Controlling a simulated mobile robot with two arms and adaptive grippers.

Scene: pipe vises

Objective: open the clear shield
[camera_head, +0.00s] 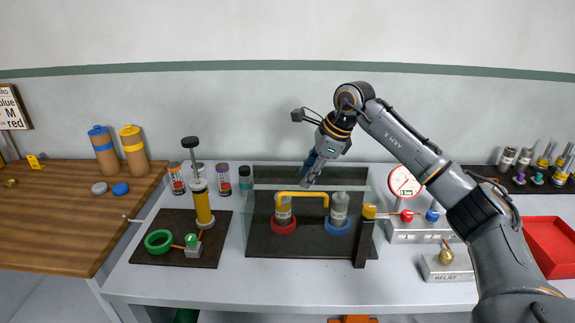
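The clear shield (248,212) is a faint see-through panel around the dark mat (312,246) at the middle of the white table; its exact edges are hard to make out. Behind and under it stand two capped cylinders, one in a red ring (284,228) and one in a blue ring (338,228), with a yellow bent pipe (301,194) at their tops. My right gripper (309,178) points down above the back part of this area, just over the yellow pipe in the picture. Whether it touches the shield is unclear. Its fingers are too small to judge. My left gripper is out of view.
A dark post (363,244) with a yellow block stands at the mat's right. A pump with a yellow body (202,205) stands left. A gauge (404,182) and a relief block (446,266) stand right, near my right arm. The table's front strip is clear.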

